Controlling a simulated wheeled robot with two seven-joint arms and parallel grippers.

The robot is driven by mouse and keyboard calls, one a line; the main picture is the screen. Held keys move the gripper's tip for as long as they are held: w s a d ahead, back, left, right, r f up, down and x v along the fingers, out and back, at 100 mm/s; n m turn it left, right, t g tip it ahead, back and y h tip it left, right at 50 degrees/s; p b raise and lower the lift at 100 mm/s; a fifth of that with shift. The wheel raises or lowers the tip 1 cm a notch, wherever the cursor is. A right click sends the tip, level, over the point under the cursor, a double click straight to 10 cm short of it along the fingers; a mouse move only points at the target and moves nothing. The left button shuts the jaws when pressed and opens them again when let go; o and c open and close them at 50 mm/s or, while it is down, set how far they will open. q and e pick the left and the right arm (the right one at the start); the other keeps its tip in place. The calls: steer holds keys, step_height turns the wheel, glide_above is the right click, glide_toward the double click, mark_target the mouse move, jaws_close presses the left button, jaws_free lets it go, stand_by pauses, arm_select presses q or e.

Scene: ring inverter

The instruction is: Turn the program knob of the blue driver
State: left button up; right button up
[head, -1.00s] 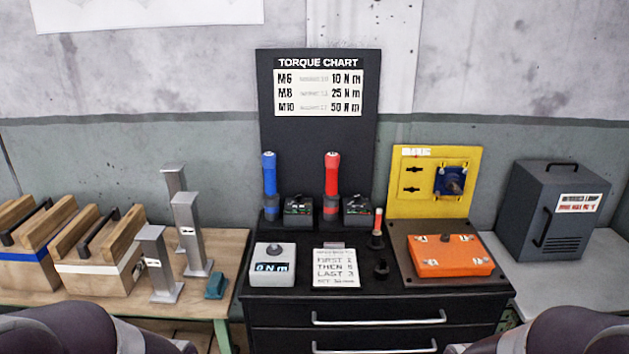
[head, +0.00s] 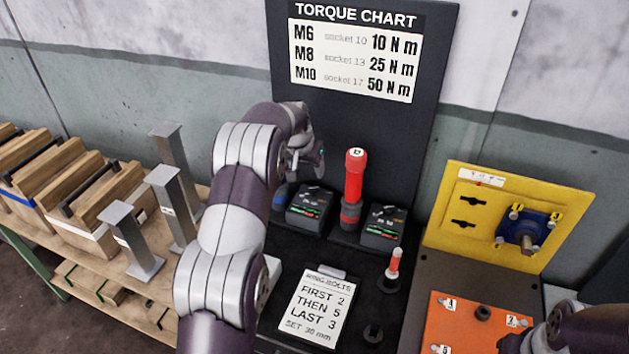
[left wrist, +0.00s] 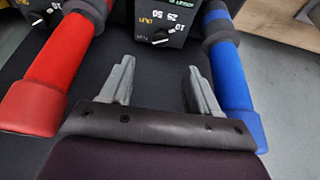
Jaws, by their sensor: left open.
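The blue driver (head: 281,196) is mostly behind my left arm in the head view; only a bit of its base shows. In the left wrist view the blue driver (left wrist: 230,75) stands on the right. Its black program box (head: 309,209) sits beside it. In the left wrist view the box (left wrist: 143,14) has a small dark knob (left wrist: 160,39) with number marks around it. My left gripper (head: 319,166) is above the box, partly hidden by its own wrist. In the left wrist view its two fingers (left wrist: 163,82) are apart and empty, pointing toward the knob without visible contact.
The red driver (head: 354,178) stands close on the box's other side, with a second box (head: 383,226) beyond it. The torque chart board (head: 362,55) rises behind.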

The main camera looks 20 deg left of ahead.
mark_target(314, 188)
arm_select(q)
steer(key=p+x, duration=0.2)
steer(key=x, duration=0.8)
steer(key=shift+w+a, duration=0.1)
steer(key=shift+w, duration=0.15)
steer(key=shift+f, duration=0.5)
steer(key=shift+c, duration=0.2)
steer(key=shift+w, duration=0.1)
steer(key=c, duration=1)
